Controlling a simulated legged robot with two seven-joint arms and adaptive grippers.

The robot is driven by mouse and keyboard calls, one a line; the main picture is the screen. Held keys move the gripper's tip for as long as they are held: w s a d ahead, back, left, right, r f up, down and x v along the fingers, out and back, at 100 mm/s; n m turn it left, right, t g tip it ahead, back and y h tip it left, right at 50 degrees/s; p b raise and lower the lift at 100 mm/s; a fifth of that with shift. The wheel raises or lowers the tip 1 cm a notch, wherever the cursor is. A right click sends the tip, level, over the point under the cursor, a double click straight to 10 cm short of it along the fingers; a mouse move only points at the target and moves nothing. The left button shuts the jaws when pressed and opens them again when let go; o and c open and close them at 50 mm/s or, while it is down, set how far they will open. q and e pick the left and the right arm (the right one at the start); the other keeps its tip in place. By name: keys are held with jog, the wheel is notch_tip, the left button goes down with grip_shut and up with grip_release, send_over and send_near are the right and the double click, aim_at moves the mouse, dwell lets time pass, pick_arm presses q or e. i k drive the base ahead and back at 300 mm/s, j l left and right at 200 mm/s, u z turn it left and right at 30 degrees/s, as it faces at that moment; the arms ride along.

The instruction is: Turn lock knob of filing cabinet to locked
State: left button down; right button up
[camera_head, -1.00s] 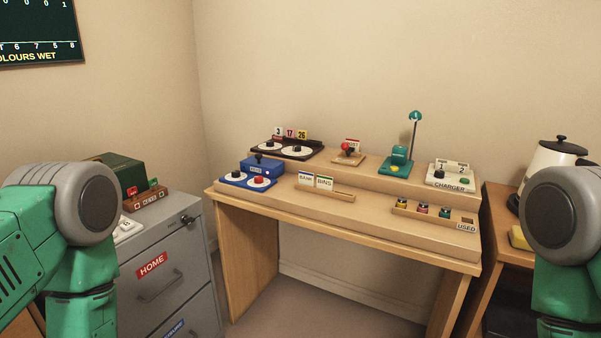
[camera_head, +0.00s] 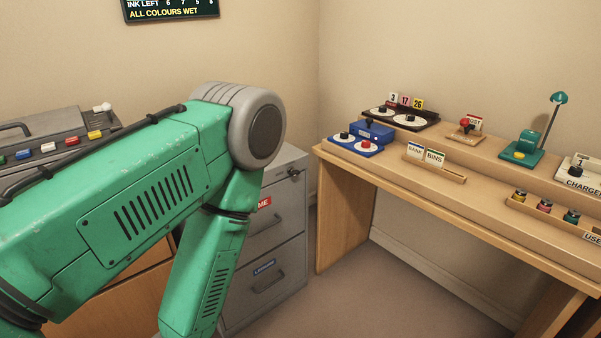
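The grey filing cabinet (camera_head: 287,235) stands left of the desk, partly hidden behind my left arm. Its dark lock knob (camera_head: 294,172) sits at the upper right corner of the front, above the top drawer. I cannot tell which way the knob is turned. The top drawer has a red label, partly covered by my arm, and the lower drawer a blue label (camera_head: 264,267). My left arm crosses the left half of the view with its elbow in front of the cabinet. Its gripper is out of the picture, and so are my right arm and gripper.
A wooden desk (camera_head: 400,205) on the right holds a blue two-dial box (camera_head: 358,150), a black dial unit (camera_head: 400,118), a green lamp-like device (camera_head: 522,148) and several small pots. A grey device with coloured buttons (camera_head: 45,140) is at left. Floor before the desk is clear.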

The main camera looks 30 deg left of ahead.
aim_at(291, 170)
jog(key=i, duration=0.35)
jog(key=i+u, duration=0.1)
jog(key=u, duration=0.75)
jog(key=i+u, duration=0.15)
jog(key=u, duration=0.25)
